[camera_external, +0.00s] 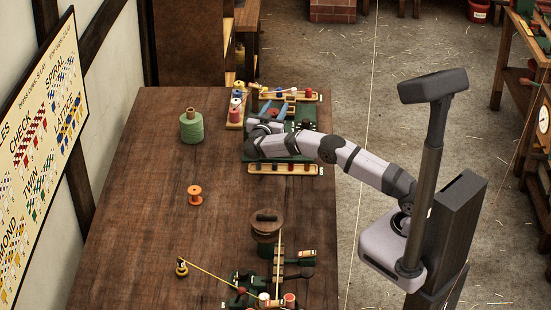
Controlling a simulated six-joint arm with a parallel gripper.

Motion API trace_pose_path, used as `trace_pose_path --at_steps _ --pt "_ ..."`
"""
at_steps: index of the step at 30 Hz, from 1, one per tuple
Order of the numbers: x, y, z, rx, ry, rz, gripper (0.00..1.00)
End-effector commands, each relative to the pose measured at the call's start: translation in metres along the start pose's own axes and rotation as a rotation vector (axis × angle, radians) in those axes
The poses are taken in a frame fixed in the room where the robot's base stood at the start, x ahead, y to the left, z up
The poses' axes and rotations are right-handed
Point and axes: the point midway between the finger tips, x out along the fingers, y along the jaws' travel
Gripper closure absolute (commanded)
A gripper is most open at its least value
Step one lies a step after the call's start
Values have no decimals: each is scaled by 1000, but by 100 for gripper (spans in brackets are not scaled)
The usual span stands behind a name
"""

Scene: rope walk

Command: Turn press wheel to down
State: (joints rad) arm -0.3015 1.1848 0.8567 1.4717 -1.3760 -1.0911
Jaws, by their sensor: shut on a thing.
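My gripper (268,127) is at the far right part of the wooden table, over a green machine (306,114) with blue parts. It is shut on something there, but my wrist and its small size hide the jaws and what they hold. I cannot make out the press wheel clearly or tell which way it is turned; it may be the part at my gripper. A round dark brown piece with a raised grip (266,218) stands nearer the front, apart from my gripper.
Trays with small spools border the green machine. A green device with yellow cord (268,291) is at the front. The table's left middle is clear.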

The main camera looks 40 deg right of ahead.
Motion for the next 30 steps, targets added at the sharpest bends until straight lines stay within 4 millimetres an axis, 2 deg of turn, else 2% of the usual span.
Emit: trace_pose_path --at_steps 14,15,17,18,30 --pt "0 1 -2 1 4 12 84" --pt "0 1 -2 1 4 12 59" --pt "0 1 -2 1 4 12 45" --pt "0 1 -2 1 3 12 43" --pt "-6 0 0 1 1 10 43"
